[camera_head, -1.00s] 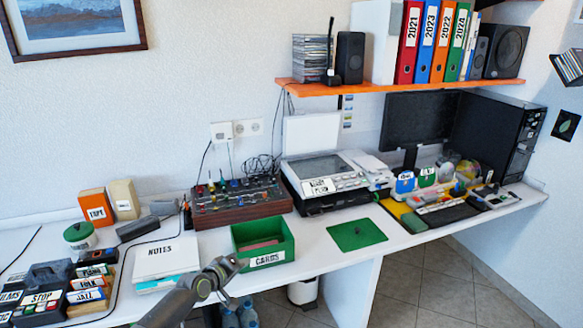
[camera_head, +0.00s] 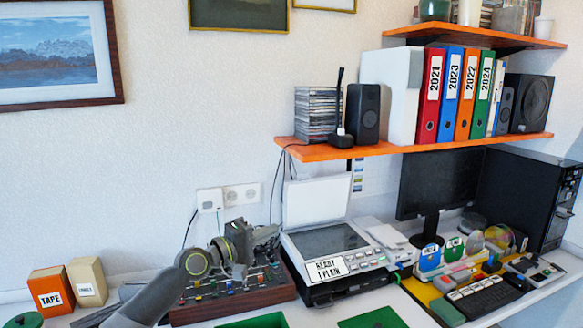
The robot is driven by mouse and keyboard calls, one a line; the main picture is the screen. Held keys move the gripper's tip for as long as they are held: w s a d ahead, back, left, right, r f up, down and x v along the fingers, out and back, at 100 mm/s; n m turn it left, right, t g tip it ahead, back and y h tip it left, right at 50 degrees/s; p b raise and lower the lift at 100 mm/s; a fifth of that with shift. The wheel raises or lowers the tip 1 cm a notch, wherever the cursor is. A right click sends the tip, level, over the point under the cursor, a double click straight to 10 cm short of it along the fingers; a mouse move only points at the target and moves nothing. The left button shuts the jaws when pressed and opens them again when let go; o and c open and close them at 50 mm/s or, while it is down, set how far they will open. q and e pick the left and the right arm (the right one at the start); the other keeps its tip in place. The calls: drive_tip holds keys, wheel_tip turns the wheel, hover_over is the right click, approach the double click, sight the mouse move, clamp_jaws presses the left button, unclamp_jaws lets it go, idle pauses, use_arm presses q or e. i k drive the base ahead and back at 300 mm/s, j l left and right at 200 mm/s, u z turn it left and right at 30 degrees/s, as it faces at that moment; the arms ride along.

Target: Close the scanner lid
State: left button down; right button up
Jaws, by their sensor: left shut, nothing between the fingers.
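The scanner (camera_head: 327,290) stands on the desk with a dark glass top, a button panel and a label reading READY 1 PLAIN. Its white lid (camera_head: 317,203) is raised upright at the back, near the wall. My left gripper (camera_head: 270,236) is shut and empty, left of the scanner and in front of the wall. It is apart from the lid in the picture and overlaps the mixer behind it. My right gripper is not in view.
A mixer (camera_head: 228,305) with coloured knobs sits left of the scanner. An orange shelf (camera_head: 330,153) with binders and speakers hangs above. A monitor (camera_head: 436,188) and keyboard (camera_head: 486,300) stand to the right.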

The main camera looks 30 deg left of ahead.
sight(307, 202)
drive_tip(key=i+j, duration=0.95)
drive_tip(key=i, duration=0.1)
